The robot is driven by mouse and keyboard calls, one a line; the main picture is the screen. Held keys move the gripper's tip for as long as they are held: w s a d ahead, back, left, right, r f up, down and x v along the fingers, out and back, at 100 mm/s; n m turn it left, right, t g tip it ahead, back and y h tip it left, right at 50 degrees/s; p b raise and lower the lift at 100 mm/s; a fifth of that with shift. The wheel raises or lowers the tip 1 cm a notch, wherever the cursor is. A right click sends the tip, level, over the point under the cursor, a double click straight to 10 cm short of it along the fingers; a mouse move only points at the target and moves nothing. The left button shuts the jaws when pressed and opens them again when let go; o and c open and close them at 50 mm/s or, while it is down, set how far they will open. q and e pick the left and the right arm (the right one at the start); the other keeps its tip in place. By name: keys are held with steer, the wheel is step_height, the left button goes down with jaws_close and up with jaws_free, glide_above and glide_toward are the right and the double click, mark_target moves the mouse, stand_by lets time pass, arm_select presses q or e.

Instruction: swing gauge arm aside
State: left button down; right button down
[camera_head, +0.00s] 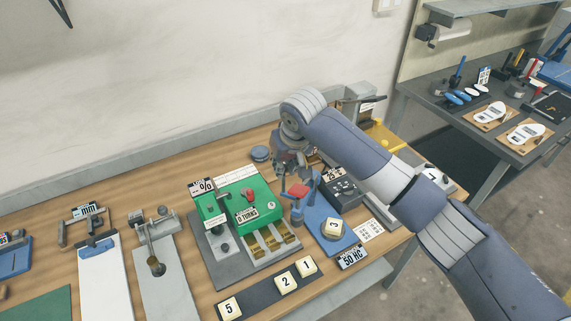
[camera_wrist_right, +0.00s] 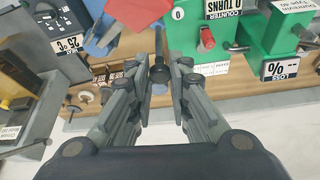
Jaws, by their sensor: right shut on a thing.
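My right gripper (camera_head: 290,160) reaches in from the right and hangs over the bench behind the green machine. In the right wrist view its fingers (camera_wrist_right: 163,75) are closed around a thin dark rod with a round end (camera_wrist_right: 159,74), which looks like the gauge arm. The blue gauge stand (camera_head: 298,212) with a red top (camera_head: 298,190) stands just in front of the gripper, beside the green machine. In the wrist view its blue part (camera_wrist_right: 100,45) lies left of the fingers. The gripper hides part of the arm in the head view. My left gripper is not in view.
The green turns counter machine (camera_head: 262,212) stands close by on the left. Number blocks (camera_head: 286,281) lie on a dark strip in front. The wall (camera_head: 180,70) is behind.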

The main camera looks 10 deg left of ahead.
steer(key=shift+w+r, duration=0.15)
steer(key=shift+r, duration=0.1)
steer(key=c, duration=1.5)
jaws_free()
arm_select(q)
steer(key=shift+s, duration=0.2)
arm_select(e)
steer(key=shift+o, duration=0.2)
steer(key=shift+f, duration=0.1)
steer(key=v, duration=1.2)
